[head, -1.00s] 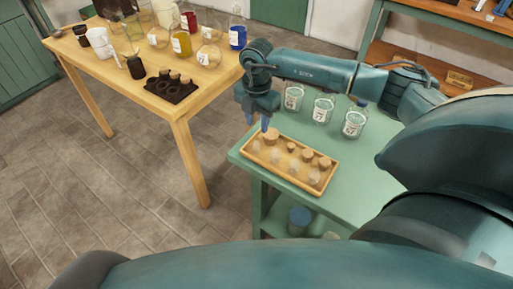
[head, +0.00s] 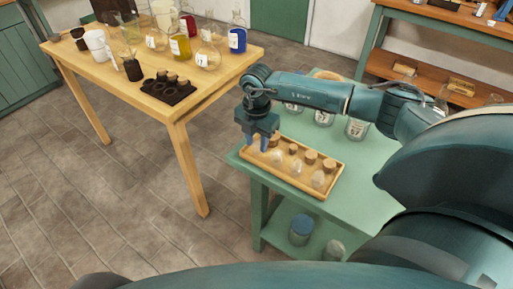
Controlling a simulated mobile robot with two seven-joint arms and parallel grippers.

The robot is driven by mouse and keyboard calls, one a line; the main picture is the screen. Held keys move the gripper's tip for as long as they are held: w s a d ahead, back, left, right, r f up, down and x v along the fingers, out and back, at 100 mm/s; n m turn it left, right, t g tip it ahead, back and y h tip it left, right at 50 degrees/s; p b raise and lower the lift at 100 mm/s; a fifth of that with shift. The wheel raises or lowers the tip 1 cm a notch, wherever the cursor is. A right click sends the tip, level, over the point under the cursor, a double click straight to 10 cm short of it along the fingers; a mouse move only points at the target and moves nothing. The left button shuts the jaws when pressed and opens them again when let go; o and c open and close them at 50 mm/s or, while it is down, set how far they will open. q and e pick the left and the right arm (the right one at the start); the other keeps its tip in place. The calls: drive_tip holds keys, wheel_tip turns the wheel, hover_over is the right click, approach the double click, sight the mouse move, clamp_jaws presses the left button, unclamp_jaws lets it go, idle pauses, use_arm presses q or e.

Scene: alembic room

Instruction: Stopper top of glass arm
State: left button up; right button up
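A wooden tray (head: 328,184) on the green table holds several brown cork stoppers (head: 310,157) with clear glass pieces (head: 297,167) in front of them. My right gripper (head: 257,147) points down over the tray's left end. Its two blue fingers stand apart, close beside the leftmost cork (head: 275,140); I see nothing held between them, and cannot tell whether they touch that cork. Clear glassware, including a round flask (head: 208,58), stands on the wooden table; I cannot make out which piece is the glass arm. My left gripper is not in view.
The wooden table (head: 205,92) also bears a yellow bottle (head: 180,47), a blue bottle (head: 237,40) and a dark holder (head: 168,90) with corks. Labelled jars (head: 357,128) stand behind the tray on the green table (head: 350,205). Open floor lies between the tables.

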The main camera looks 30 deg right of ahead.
sight(257, 144)
drive_tip(key=c, duration=0.7)
drive_tip(key=shift+o, duration=0.2)
drive_tip(key=shift+r, duration=0.15)
drive_tip(key=shift+r+p, duration=1.15)
drive_tip(key=shift+r, duration=0.05)
drive_tip(key=shift+r+p, duration=0.35)
drive_tip(key=shift+r, duration=0.1)
